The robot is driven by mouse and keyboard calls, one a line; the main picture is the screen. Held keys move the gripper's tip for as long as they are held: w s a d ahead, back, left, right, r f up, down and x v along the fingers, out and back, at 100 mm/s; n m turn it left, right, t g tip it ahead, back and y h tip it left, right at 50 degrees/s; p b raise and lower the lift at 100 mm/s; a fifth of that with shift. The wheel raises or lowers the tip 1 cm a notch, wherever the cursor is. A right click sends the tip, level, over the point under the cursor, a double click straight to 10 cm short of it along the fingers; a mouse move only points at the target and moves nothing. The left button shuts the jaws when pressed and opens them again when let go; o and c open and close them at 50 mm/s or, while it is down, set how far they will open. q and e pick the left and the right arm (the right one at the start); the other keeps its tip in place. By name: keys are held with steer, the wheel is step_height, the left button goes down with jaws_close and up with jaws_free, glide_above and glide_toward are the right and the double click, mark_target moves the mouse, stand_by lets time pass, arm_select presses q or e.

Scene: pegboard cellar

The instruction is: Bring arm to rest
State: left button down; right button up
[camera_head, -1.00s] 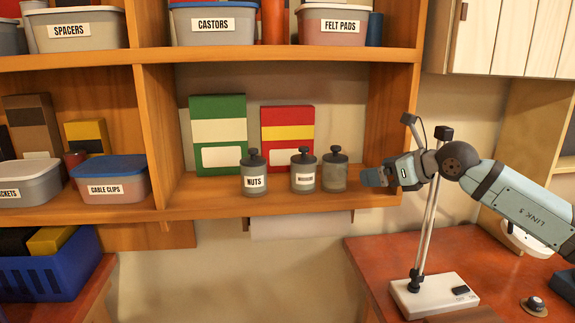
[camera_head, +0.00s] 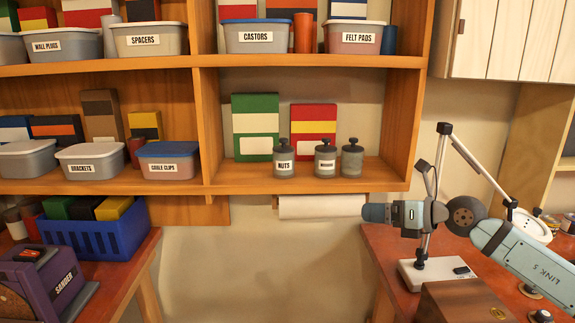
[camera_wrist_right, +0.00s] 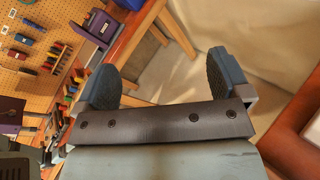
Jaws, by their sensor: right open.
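My right arm comes in from the right in the head view, over the red-topped bench at the right. My right gripper (camera_head: 372,213) points left, just below and in front of the shelf's lower right corner, near a paper roll. In the right wrist view its two blue-grey fingers (camera_wrist_right: 168,85) stand wide apart with nothing between them. The gripper is open and empty. My left gripper is in neither view.
A wooden shelf (camera_head: 300,185) holds labelled jars, boxes and tubs. The paper roll (camera_head: 322,206) hangs below it. A lamp base (camera_head: 437,271) and a brown box (camera_head: 465,302) sit on the red bench (camera_head: 377,240). A blue crate (camera_head: 90,238) and purple sander (camera_head: 45,280) stand on the left bench.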

steer(key=s+a+f+m+t+y+p, duration=0.35)
steer(key=s+a+f+m+t, duration=0.2)
steer(key=s+f+m, duration=0.75)
steer(key=s+d+f+m+g+h+p, duration=0.1)
steer(key=s+d+f+m+h+p, duration=0.1)
steer(key=s+f+m+h, duration=0.4)
steer(key=s+d+f+m+g+h+p, duration=0.2)
steer(key=s+f+m+h, duration=0.4)
steer(key=s+f+m, duration=0.9)
steer(key=s+d+m, duration=0.1)
steer(key=s+m, duration=0.1)
steer(key=m, duration=0.3)
steer(key=shift+d+f, duration=0.15)
steer(key=shift+f, duration=0.2)
steer(key=shift+h, duration=0.25)
